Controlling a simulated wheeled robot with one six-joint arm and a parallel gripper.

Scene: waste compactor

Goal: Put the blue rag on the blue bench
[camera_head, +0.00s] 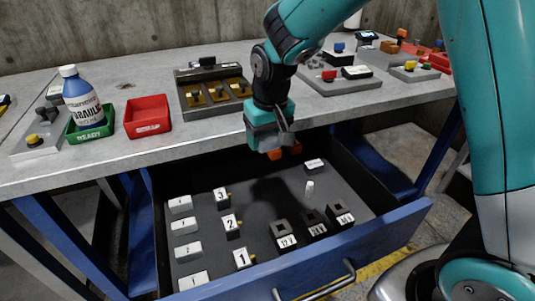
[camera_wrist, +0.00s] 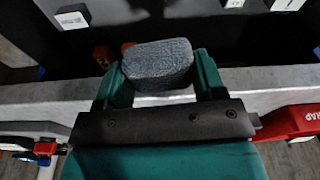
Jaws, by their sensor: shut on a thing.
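My gripper (camera_head: 268,138) is over the back of the open drawer, close to the front edge of the bench top. In the wrist view my gripper (camera_wrist: 157,68) is shut on a grey-blue, rough-textured rounded bundle (camera_wrist: 158,62), which looks like the blue rag. The bundle sits between both fingers; in the head view it is mostly hidden by the gripper. The blue bench has a grey top (camera_head: 145,171) and blue legs (camera_head: 65,235).
The open drawer (camera_head: 330,250) holds numbered blocks and labels. Orange pieces (camera_head: 284,152) show just below my gripper. On the bench top are a blue-and-white bottle (camera_head: 83,103) in a green tray, a red tray (camera_head: 147,117), and a dark rack (camera_head: 212,94). Bare top lies along the front edge.

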